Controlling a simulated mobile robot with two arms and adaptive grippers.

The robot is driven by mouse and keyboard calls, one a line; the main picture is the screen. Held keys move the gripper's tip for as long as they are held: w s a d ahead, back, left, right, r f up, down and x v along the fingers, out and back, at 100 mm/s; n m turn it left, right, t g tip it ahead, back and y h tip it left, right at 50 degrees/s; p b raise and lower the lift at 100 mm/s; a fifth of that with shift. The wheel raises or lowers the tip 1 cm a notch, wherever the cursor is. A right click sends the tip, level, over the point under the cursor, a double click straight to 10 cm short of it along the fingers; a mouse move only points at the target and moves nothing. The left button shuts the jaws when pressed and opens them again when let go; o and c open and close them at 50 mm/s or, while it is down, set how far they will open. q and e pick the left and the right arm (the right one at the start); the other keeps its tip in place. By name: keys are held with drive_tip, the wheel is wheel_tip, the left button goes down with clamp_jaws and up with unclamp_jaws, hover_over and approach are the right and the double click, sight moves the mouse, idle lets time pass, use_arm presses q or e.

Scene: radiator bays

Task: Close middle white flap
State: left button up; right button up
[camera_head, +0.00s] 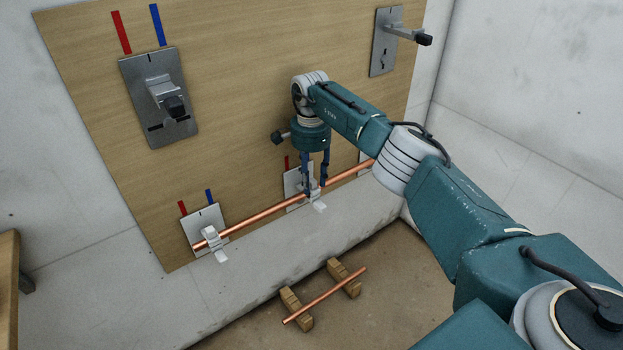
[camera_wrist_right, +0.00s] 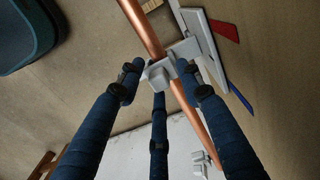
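A long copper pipe (camera_head: 262,216) runs along the lower part of the wooden board, through small white clips on grey plates. The middle clip's white flap (camera_head: 319,206) sticks out below the pipe in the head view; in the right wrist view the white clip (camera_wrist_right: 162,72) is around the pipe, near the fingertips. My right gripper (camera_head: 317,187) points down at this clip, its dark blue fingers spread apart on either side. In the right wrist view the gripper (camera_wrist_right: 163,85) has nothing clamped; I cannot tell whether a finger touches the flap. My left gripper is not in view.
The left white clip (camera_head: 213,240) has its flap sticking out. The right lower plate is mostly hidden behind my arm. Grey plates with levers (camera_head: 166,93) (camera_head: 393,38) are higher on the board. A short copper pipe (camera_head: 325,296) lies on wooden blocks on the floor.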

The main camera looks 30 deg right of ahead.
sight(311, 180)
wheel_tip(311, 180, up, 12)
idle(0.5)
drive_tip(key=shift+f, duration=0.1)
idle(0.4)
